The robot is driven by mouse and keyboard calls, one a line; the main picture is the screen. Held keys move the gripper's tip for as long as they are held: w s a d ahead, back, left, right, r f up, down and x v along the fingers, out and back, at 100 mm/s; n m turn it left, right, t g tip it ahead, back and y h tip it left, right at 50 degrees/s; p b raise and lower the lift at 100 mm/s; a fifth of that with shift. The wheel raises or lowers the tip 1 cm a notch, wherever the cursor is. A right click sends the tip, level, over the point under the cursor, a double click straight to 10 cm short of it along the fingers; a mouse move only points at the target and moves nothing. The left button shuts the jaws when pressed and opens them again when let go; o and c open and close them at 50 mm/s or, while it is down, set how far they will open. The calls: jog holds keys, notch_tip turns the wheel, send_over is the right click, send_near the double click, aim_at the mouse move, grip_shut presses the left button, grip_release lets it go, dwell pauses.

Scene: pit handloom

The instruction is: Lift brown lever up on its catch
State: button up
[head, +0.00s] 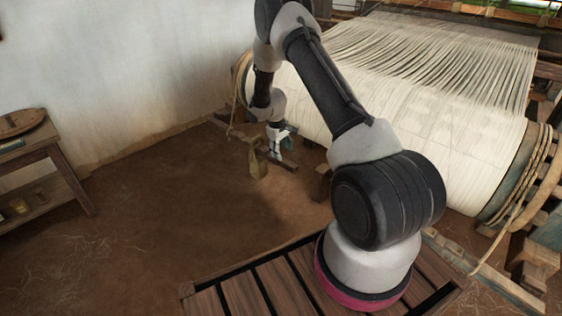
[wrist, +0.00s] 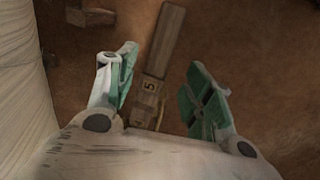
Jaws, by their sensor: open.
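The brown lever is a wooden bar (wrist: 163,45) with a light tag marked 5. In the wrist view it runs from the top centre down between the fingers of my gripper (wrist: 160,65), and its lower end is hidden behind the gripper body. My gripper is open, with one green-padded finger on each side of the bar and visible gaps to both. In the head view my gripper (head: 279,157) is low beside the cloth roll, over a dark brown bar (head: 288,164) near the floor. I cannot make out the catch.
A large roll of cream warp (head: 450,150) lies close on the right, and it fills the wrist view's left edge (wrist: 18,90). A wooden table (head: 50,150) stands far left. Brown floor between is clear.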

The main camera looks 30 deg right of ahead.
aim_at(284, 161)
jog(key=f, duration=0.4)
jog(key=d+f, duration=0.1)
jog(key=f, duration=0.2)
jog(key=shift+w+d, duration=0.1)
jog(key=shift+w, duration=0.15)
